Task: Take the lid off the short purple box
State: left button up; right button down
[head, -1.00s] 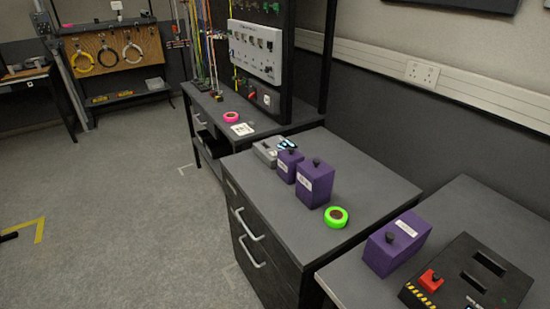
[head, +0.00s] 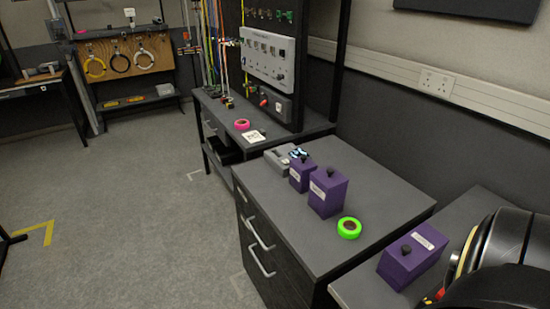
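Three purple boxes show, each with a black knob on top and a white label. The smallest-looking purple box (head: 301,176) stands on the drawer cabinet top, just left of a taller purple box (head: 326,195). A third, wide and low purple box (head: 411,258) sits on the bench at the right. Which one counts as the short box I cannot tell for sure. All lids look closed. Neither of my grippers is in view. A black rounded arm link of mine fills the lower right corner.
A green tape roll (head: 349,228) lies right of the taller box, with a grey device (head: 281,157) behind the boxes. A pink tape roll (head: 241,125) lies on the far bench. The cabinet (head: 265,236) has drawer handles facing open floor on the left.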

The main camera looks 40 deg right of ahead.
aim_at(304, 163)
jog(key=i, duration=2.7)
jog(key=z, duration=4.45)
